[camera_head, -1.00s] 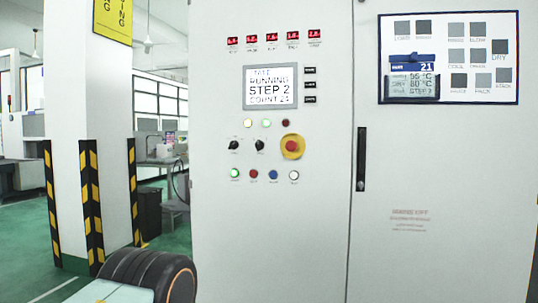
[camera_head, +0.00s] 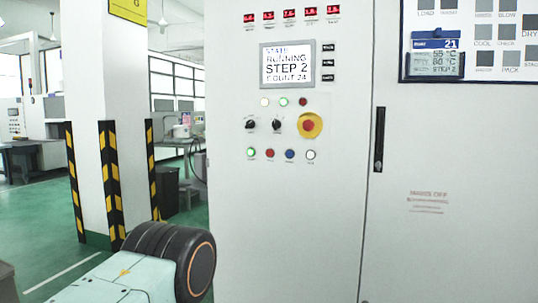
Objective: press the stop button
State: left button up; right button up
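A grey control cabinet (camera_head: 290,220) stands ahead. Its screen (camera_head: 287,64) reads running, step 2, count 24. Below it is a large red mushroom button (camera_head: 308,125) on a yellow round plate. Under two black knobs is a row of small buttons: a lit green one (camera_head: 250,152), a red one (camera_head: 270,154), a blue one (camera_head: 290,155) and a white one (camera_head: 310,155). Their labels are too small to read. Neither gripper is in view, and nothing touches the buttons.
A pale green body with a dark ribbed roller-like part (camera_head: 180,255), likely mine, shows at lower left. A black door handle (camera_head: 379,139) and a display board (camera_head: 470,45) are on the right. A column (camera_head: 110,120) with striped guards stands left.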

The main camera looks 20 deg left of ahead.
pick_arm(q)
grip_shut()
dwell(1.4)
